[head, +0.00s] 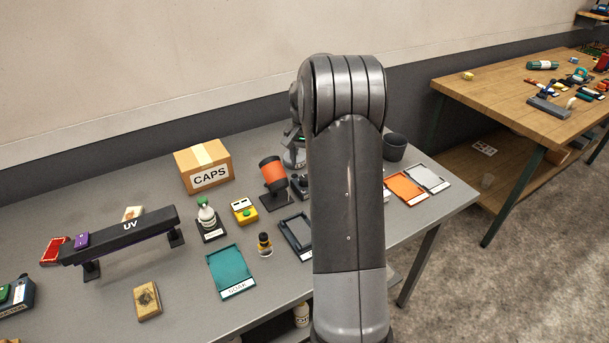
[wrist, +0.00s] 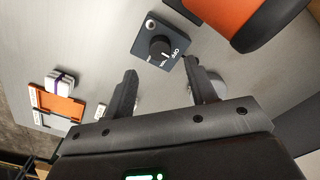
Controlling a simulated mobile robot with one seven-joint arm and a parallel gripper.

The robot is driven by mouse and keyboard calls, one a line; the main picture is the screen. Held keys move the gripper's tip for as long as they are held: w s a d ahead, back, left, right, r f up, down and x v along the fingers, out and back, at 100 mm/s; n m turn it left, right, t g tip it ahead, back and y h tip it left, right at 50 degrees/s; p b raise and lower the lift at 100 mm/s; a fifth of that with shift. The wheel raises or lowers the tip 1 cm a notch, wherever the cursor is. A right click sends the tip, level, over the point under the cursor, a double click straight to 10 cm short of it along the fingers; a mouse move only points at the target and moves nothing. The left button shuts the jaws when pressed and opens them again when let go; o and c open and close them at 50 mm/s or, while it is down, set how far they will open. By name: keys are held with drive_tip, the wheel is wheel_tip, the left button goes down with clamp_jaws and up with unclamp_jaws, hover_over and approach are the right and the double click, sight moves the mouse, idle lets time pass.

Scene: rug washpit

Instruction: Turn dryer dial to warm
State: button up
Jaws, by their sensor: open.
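The dryer dial (wrist: 160,47) is a round black knob on a small dark control box (wrist: 149,42) in the wrist view. The box has a white "OFF" label and another small label that I cannot read surely. An orange and black dryer (wrist: 240,18) stands beside the box at the upper right. In the head view the dryer (head: 273,174) stands on the grey table, and the box (head: 299,186) is partly hidden behind my arm. My gripper (wrist: 158,82) is open and empty. Its fingers point toward the dial, apart from it.
The grey table (head: 190,290) also holds a CAPS box (head: 204,167), a UV lamp bar (head: 125,236), a teal soak tray (head: 231,271), a pump bottle (head: 207,217) and a yellow device (head: 244,210). Orange and grey trays (head: 406,188) lie at the right. A wooden bench stands beyond.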

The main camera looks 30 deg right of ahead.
wheel_tip(320, 180, down, 6)
drive_tip(key=shift+c, duration=0.2)
drive_tip(key=c, duration=0.9)
